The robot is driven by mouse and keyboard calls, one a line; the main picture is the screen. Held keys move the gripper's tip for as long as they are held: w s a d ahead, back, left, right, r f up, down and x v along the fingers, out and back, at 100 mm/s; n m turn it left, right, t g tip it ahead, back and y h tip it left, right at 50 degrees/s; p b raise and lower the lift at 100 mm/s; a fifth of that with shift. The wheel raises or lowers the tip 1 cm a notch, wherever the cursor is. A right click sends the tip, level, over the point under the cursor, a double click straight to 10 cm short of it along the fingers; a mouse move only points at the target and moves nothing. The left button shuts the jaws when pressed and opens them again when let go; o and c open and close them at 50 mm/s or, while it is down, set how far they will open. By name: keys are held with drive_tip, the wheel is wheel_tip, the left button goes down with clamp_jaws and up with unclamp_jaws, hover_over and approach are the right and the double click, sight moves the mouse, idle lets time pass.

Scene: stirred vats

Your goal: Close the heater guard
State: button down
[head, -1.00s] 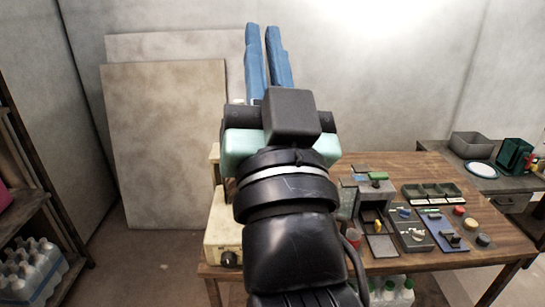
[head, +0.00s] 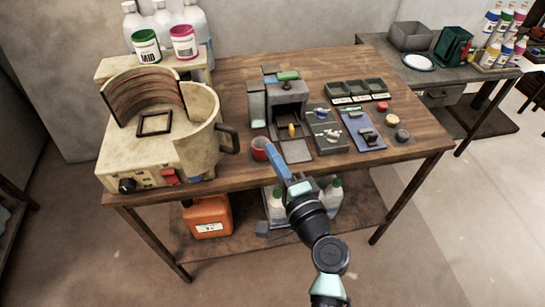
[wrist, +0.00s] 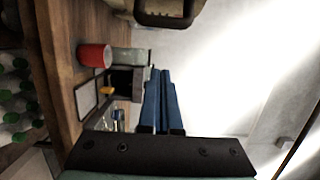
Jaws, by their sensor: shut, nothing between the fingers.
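The cream heater unit (head: 150,150) stands at the left end of the table. A curved wall with brown bands inside (head: 145,95) rises at its back left. A curved cream shell (head: 205,130) with a black handle (head: 231,139) stands at its right; it looks like the heater guard, swung open and apart from the banded wall. A dark square frame (head: 154,123) lies on the unit's top between them. My gripper (head: 270,148), with blue fingers, is shut and empty, right of the handle. Its fingers also show in the wrist view (wrist: 160,75), below a dark loop that looks like the handle (wrist: 165,14).
A red cup (head: 259,148) stands close to my fingers, between them and the handle. A grey box station (head: 287,95), small trays and parts fill the middle and right of the table. Bottles (head: 165,25) stand behind the heater unit. Free tabletop shows behind the shell.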

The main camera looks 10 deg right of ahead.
drive_tip(key=w+a+p, duration=0.2)
drive_tip(key=w+a, duration=0.2)
drive_tip(key=shift+w+a, duration=0.25)
drive_tip(key=shift+a, duration=0.1)
drive_tip(key=shift+a, duration=0.1)
idle(0.4)
